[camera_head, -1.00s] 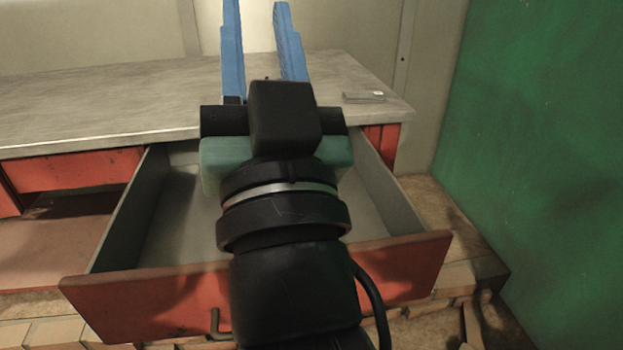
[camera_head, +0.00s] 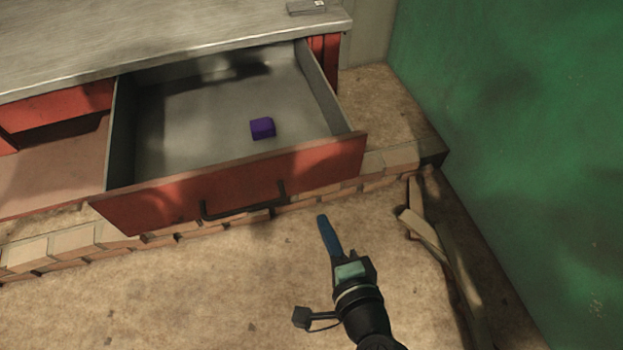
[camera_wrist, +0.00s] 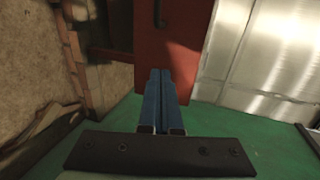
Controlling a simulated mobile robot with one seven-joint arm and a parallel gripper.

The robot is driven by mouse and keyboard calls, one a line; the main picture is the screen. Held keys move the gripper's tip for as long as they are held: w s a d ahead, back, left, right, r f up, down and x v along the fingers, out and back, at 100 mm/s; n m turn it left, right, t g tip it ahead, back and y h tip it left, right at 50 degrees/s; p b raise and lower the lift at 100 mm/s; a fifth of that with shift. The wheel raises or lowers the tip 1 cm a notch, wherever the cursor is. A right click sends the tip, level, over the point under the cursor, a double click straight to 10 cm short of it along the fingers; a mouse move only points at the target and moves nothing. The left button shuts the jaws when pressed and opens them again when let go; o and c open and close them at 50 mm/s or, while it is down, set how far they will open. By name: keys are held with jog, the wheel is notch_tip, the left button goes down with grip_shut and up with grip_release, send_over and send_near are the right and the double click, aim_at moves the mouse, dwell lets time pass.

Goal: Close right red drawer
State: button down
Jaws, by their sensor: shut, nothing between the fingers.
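The right red drawer (camera_head: 235,190) is pulled well out from under the grey countertop. Its black bar handle (camera_head: 243,204) is on the front face, and its grey inside is visible from above. A purple block (camera_head: 262,128) lies on the drawer floor. My gripper (camera_head: 323,222) is in front of the drawer, below and right of the handle, apart from the front panel as far as I can tell. In the wrist view its blue fingers (camera_wrist: 161,74) are together with nothing between them, and the red drawer front (camera_wrist: 168,45) shows beyond the tips.
The countertop (camera_head: 150,38) carries a small flat grey item (camera_head: 306,7) near its right end. A green wall (camera_head: 500,140) closes off the right side. Loose wood pieces (camera_head: 430,235) lean on the floor right of my gripper. A low brick edge (camera_head: 60,250) runs beneath the drawer.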

send_near(302, 173)
jog(key=x, duration=0.5)
jog(key=shift+s+f, duration=0.1)
jog(key=shift+f, duration=0.15)
jog(key=shift+w+a, duration=0.15)
jog(key=shift+w, duration=0.65)
